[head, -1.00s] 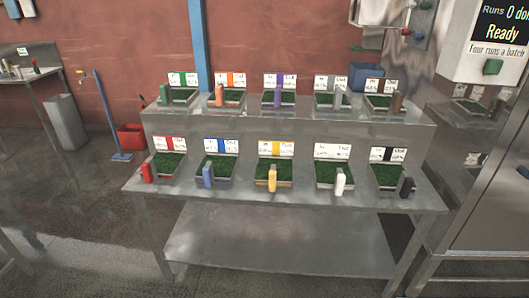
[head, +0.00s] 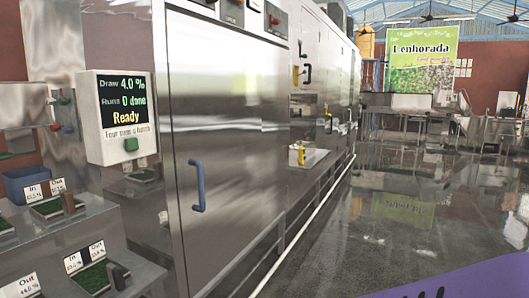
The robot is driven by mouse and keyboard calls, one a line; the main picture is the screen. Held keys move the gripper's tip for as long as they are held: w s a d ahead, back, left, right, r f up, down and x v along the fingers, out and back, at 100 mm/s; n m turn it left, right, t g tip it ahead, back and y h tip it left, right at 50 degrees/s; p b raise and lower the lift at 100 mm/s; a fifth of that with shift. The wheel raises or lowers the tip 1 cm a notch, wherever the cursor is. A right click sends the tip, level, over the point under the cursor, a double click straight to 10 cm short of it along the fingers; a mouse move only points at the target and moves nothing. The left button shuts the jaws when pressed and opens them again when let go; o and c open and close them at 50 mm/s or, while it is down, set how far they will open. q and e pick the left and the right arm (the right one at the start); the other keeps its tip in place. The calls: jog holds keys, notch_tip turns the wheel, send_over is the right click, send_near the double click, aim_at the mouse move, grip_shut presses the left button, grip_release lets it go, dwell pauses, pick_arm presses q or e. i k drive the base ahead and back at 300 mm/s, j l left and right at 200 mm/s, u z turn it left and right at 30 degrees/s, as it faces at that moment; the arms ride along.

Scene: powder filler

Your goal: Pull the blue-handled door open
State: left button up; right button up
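The blue handle (head: 197,186) is a vertical bar on a tall stainless steel door (head: 235,120), left of the middle in the head view. The door looks shut, flush with the cabinet front. Neither of my grippers shows in the head view, and nothing touches the handle.
A display box (head: 119,116) reading "Ready" with a green button is left of the door. The stepped steel table (head: 140,235) with trays and In/Out cards stands at the lower left. A white rail (head: 300,235) runs low along the machines. The glossy floor (head: 400,225) at right is clear.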

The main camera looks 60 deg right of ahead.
aim_at(229, 89)
jog(key=z, duration=1.55)
